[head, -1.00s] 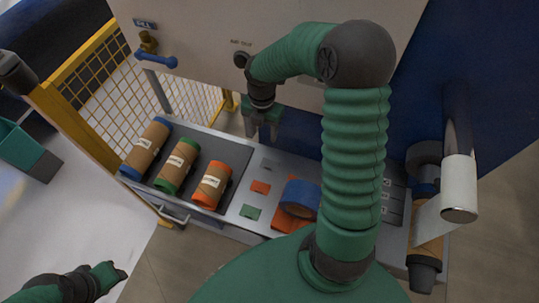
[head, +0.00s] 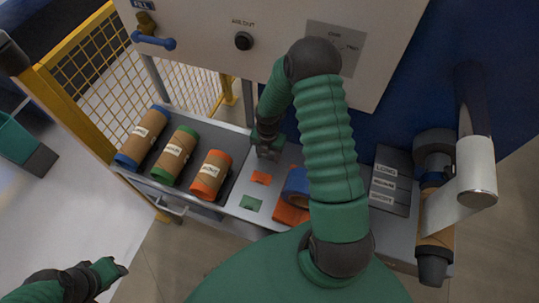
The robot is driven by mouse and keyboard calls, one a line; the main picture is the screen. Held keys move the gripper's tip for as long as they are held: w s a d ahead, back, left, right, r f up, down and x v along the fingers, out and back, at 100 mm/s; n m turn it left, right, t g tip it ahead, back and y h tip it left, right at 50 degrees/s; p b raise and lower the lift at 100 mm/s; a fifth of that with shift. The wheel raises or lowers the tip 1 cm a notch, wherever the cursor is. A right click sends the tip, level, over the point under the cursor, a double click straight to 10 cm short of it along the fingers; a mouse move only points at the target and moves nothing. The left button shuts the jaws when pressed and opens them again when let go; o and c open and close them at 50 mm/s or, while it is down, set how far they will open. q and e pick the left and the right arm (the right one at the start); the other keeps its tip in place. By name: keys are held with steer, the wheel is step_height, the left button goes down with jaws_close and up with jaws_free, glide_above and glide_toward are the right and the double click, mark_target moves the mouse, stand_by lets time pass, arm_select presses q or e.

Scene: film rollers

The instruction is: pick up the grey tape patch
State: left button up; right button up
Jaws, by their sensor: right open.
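My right gripper (head: 267,153) is open and points down, low over the tray shelf, just behind the orange patch (head: 261,178). The grey tape patch cannot be made out in the head view; the gripper may be hiding it. A green patch (head: 250,203) lies in front of the orange one. My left gripper (head: 109,271) is at the lower left, well away from the shelf, and its jaw opening is unclear.
Three film rolls, blue-ended (head: 143,138), green-ended (head: 175,156) and orange-ended (head: 210,176), lie left of the patches. A blue tape roll (head: 295,187) stands to the right, partly behind my arm. A white machine panel (head: 205,40) rises behind.

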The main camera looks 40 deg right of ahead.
steer(key=shift+d+f, duration=0.1)
steer(key=shift+d, duration=0.2)
steer(key=c, duration=0.9)
jaws_close()
arm_select(q)
steer(key=shift+d, duration=0.15)
arm_select(e)
steer(key=shift+a, duration=0.15)
